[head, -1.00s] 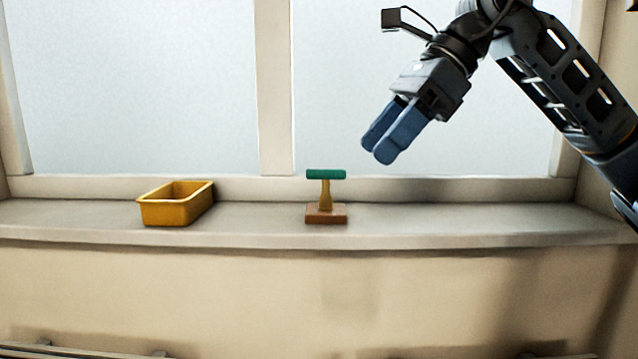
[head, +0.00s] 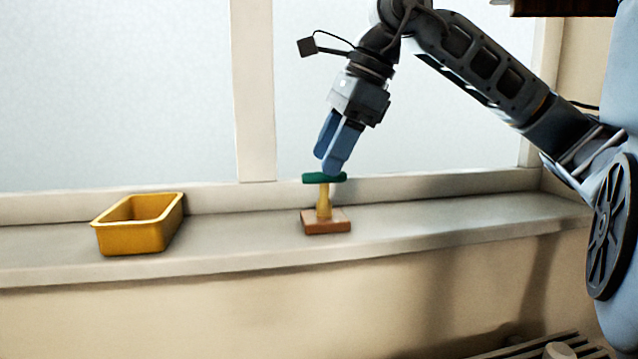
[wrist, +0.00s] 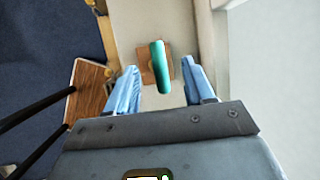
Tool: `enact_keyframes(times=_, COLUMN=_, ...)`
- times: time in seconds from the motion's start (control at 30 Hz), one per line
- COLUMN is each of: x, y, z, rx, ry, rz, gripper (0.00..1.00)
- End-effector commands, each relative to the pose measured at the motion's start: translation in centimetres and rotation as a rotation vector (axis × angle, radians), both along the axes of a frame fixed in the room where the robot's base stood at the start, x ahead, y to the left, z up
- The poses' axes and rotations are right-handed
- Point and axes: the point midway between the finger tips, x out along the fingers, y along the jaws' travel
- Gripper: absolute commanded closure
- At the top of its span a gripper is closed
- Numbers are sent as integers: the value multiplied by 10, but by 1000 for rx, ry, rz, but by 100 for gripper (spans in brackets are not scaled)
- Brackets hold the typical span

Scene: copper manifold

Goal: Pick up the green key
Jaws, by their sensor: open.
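The green key (head: 314,178) is a T shape with a green bar on a yellow stem. It stands upright on a brown block (head: 326,227) on the windowsill. My gripper (head: 332,168) is open, pointing down just above the green bar. In the wrist view the green bar (wrist: 160,66) lies in line with the gap between my blue fingers (wrist: 160,78), partly ahead of the fingertips. No hold on the key shows. In the head view a fingertip covers part of the bar's top.
A yellow open tray (head: 137,239) stands on the sill (head: 230,243) to the left. The sill between tray and block is clear. The window (head: 110,90) is close behind. A radiator (head: 540,350) shows at the lower right.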

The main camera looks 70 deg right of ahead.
Motion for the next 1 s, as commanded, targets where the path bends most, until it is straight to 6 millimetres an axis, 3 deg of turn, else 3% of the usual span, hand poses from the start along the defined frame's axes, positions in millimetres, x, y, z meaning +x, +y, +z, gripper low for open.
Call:
enact_keyframes(times=0.3, x=17, y=3, z=-38, rx=2, ry=1, rz=2, gripper=47)
enact_keyframes(times=0.63, x=20, y=3, z=-45, rx=1, ry=-1, rz=2, gripper=47)
enact_keyframes(times=1.0, x=20, y=2, z=-45, rx=1, ry=0, rz=1, gripper=82)
